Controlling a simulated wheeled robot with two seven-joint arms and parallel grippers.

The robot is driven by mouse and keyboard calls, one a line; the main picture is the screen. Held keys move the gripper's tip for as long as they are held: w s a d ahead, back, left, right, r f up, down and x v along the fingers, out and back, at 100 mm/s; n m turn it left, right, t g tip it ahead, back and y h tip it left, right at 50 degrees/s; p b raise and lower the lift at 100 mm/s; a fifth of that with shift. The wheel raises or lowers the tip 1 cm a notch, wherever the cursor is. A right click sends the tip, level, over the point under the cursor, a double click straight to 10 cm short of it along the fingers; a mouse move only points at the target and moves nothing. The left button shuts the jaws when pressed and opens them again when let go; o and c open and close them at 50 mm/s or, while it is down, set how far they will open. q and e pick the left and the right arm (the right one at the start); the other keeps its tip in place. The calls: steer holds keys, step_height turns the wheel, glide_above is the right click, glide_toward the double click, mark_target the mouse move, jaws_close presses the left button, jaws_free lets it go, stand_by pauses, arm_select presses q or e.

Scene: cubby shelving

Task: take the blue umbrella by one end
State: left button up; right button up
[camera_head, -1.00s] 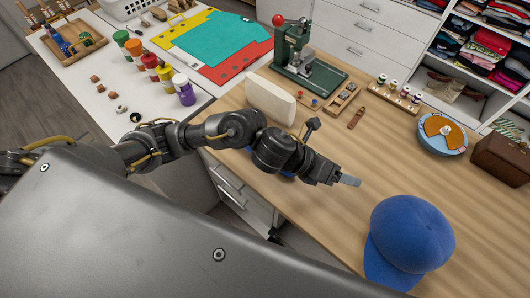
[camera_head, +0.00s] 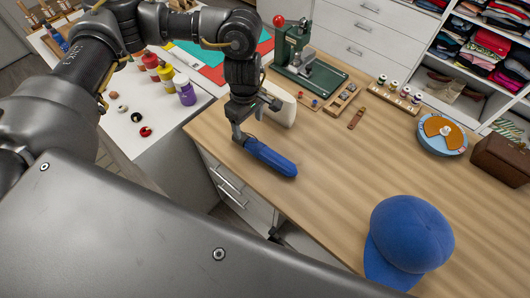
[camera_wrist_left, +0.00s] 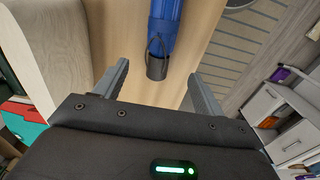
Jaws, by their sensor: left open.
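The blue umbrella (camera_head: 270,158) lies folded on the wooden table near its front left edge. In the left wrist view the umbrella (camera_wrist_left: 165,22) runs up out of the top of the picture, with its dark handle end (camera_wrist_left: 157,62) nearest me. My left gripper (camera_head: 240,136) is at the umbrella's left end in the head view. In the wrist view my left gripper (camera_wrist_left: 157,82) is open, with one finger on each side of the handle end and a gap on both sides. My right gripper is not in view.
A cream block (camera_head: 281,108) stands just behind my left gripper. A blue cap (camera_head: 408,235) lies at the front right. A green press (camera_head: 308,72) stands at the back. The middle of the wooden table is clear.

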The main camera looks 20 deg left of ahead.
mark_target(250, 140)
arm_select(q)
step_height(250, 140, down, 5)
steer(key=shift+r+p, duration=0.15)
steer(key=shift+p, duration=0.15)
steer(key=shift+s+f+p, duration=0.1)
steer(key=shift+f+p, duration=0.35)
steer(key=shift+f, duration=0.1)
step_height(250, 140, down, 4)
steer(key=shift+f+p, duration=0.1)
steer(key=shift+p, duration=0.3)
steer(key=c, duration=1.3)
steer(key=shift+o, duration=0.2)
steer(key=shift+r, duration=0.25)
